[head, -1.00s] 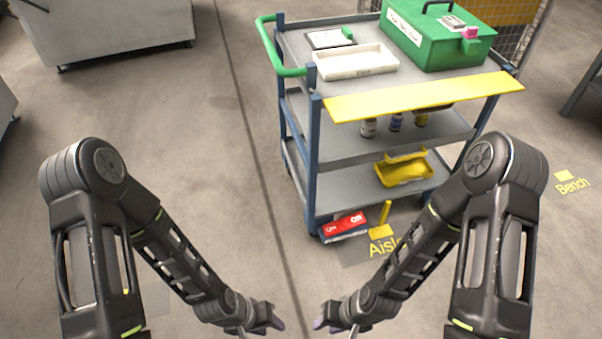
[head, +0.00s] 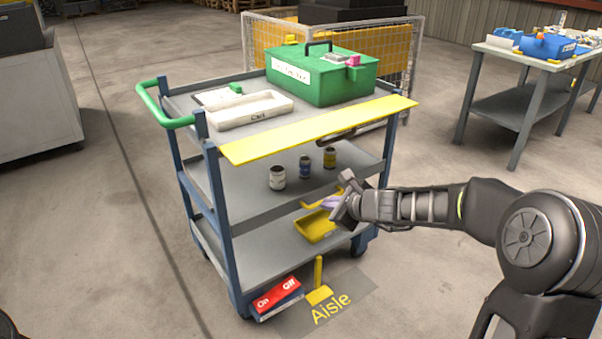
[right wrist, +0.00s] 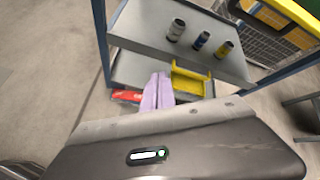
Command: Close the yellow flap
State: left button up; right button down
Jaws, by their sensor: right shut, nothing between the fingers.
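The yellow flap (head: 318,130) is a long flat panel along the front of the cart's top. It sticks out roughly level over the middle shelf, with a dark handle-like bar (head: 350,131) under its right part. My right gripper (head: 333,203) is shut and empty, below the flap and in front of the cart's lower right part, apart from the flap. Its pale purple fingers also show in the right wrist view (right wrist: 157,92), pointing toward the shelves. My left gripper is out of view.
The cart (head: 240,186) carries a green toolbox (head: 320,84) and a white tray (head: 247,113) on top. Several cans stand on its middle shelf; a yellow bin (head: 316,227) is below. Floor at left is clear.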

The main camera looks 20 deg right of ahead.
jog(key=w+r+m+t+y, duration=0.1)
jog(key=w+r+m+t, duration=0.1)
jog(key=r+m, duration=0.4)
notch_tip(320, 180, up, 2)
jog(key=shift+w+a+r+t, duration=0.1)
jog(key=shift+w+a+t, duration=0.3)
jog(key=shift+w, duration=0.1)
jog(key=x, duration=1)
notch_tip(320, 180, up, 4)
jog(key=shift+a+f+p, duration=0.1)
jog(key=shift+a+p, duration=0.05)
jog(key=shift+p, duration=1.1)
